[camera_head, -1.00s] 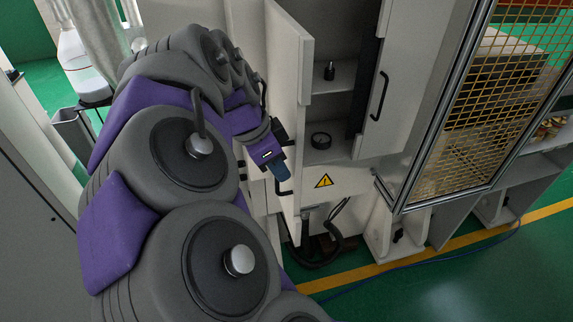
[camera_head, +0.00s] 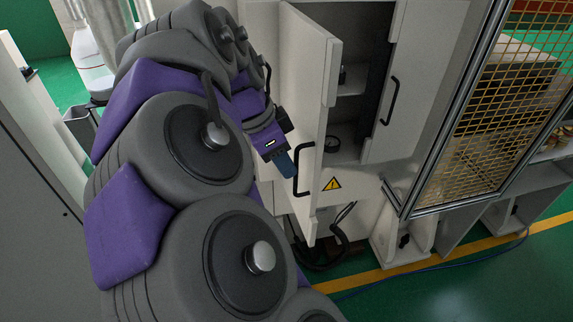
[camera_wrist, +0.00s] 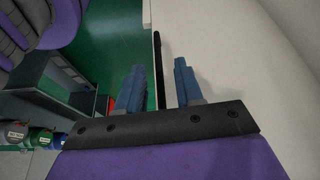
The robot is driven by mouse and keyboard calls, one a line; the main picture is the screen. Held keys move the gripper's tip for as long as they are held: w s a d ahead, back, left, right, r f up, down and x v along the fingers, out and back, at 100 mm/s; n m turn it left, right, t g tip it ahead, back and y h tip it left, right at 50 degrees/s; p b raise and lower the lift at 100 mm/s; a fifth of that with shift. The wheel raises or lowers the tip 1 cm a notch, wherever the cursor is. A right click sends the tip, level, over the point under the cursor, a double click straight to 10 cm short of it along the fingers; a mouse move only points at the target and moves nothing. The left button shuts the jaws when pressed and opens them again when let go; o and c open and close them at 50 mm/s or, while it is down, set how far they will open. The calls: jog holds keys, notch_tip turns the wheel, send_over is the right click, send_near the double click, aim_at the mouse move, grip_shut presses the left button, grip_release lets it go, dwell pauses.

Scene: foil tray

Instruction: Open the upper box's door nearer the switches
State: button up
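The upper box's left door (camera_head: 305,100) stands partly open, with its outer face turned towards my arm. Its black handle (camera_head: 300,172) is low on that face, near the free edge. My gripper (camera_head: 287,166) is just left of the handle in the head view. In the wrist view my gripper (camera_wrist: 158,88) has its two blue fingers apart. A thin black bar, apparently the handle (camera_wrist: 160,70), shows between them along the pale door (camera_wrist: 225,60). I cannot tell whether they touch. The right door (camera_head: 395,90) has its own black handle. I cannot make out the switches.
A yellow warning sign (camera_head: 332,183) is beneath. A mesh-guarded frame (camera_head: 490,110) stands at right. Green floor (camera_head: 460,275) is clear at lower right.

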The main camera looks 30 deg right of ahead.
jog(key=d+p+v, duration=0.1)
jog(key=p+v, duration=0.5)
jog(key=v, duration=0.7)
jog(key=shift+d+r, duration=0.2)
jog(key=shift+r, duration=0.3)
jog(key=shift+w+a, duration=0.1)
